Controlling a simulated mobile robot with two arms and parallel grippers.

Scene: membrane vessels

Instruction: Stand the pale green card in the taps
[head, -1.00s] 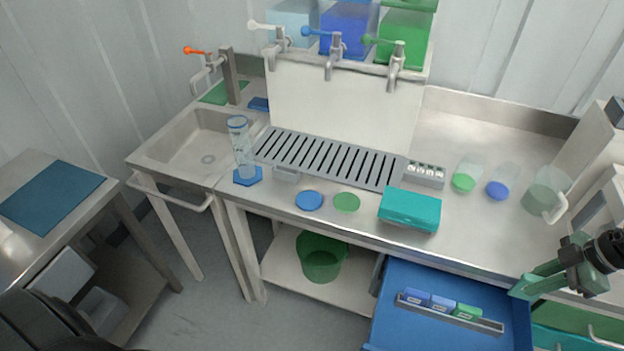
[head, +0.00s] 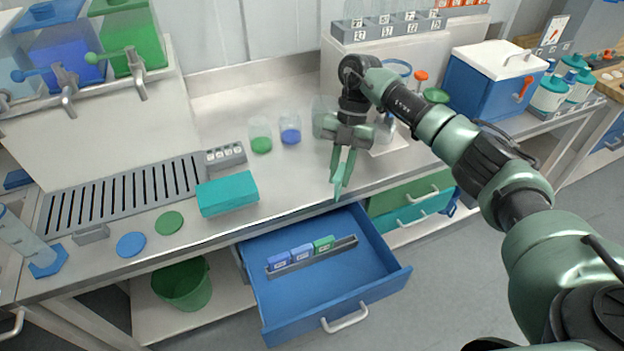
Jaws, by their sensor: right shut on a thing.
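My right gripper (head: 342,178) is above the front part of the worktop, fingers pointing down. Its fingers are shut on a thin greenish thing, seen nearly edge-on; I cannot tell whether it is the pale green card. The blue tap (head: 66,95) and the green tap (head: 138,78) stick out at the upper left below their coloured tanks. A small grey holder (head: 92,235) sits at the front of the slotted drip tray (head: 125,196). A rack (head: 314,257) in the open drawer holds two bluish cards and a green card (head: 324,244). My left gripper is out of view.
The blue drawer (head: 390,283) stands open below the worktop. A teal box (head: 227,193), a green disc (head: 169,223) and a blue disc (head: 131,245) lie on the worktop. Green and blue beakers (head: 261,144) stand behind. A blue chest (head: 494,82) is at the right.

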